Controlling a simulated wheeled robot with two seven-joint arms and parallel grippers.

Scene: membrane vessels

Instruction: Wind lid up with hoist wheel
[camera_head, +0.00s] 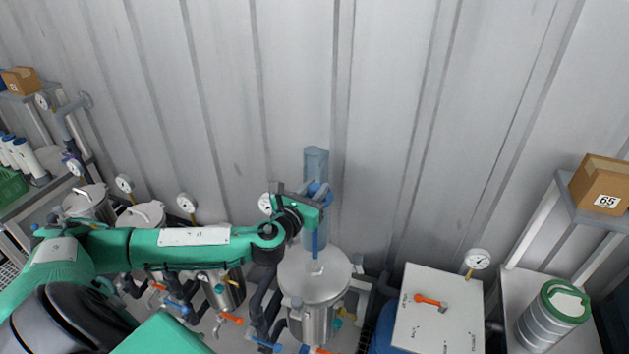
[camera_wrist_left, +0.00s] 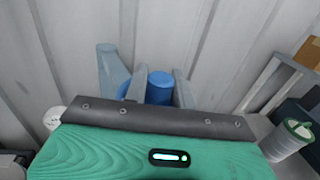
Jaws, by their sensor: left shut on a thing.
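The hoist wheel (camera_head: 319,188) is blue and sits high on the grey-blue hoist post (camera_head: 316,162) against the wall. My left gripper (camera_head: 316,196) reaches it from the left and covers much of it. In the left wrist view, the fingers are shut on a blue cylindrical grip (camera_wrist_left: 160,86) of the wheel. The round metal lid (camera_head: 313,278) lies below the gripper, on top of a steel vessel (camera_head: 312,325). A blue vertical rod (camera_head: 315,243) rises from it. I cannot tell whether a gap separates lid and vessel. My right gripper is out of view.
Several smaller vessels with gauges (camera_head: 186,203) and pipes stand left, under my left arm. A white panel with an orange handle (camera_head: 430,300) stands right of the vessel. A shelf with a box (camera_head: 603,186) and a green-lidded container (camera_head: 555,312) are further right. A corrugated wall closes the back.

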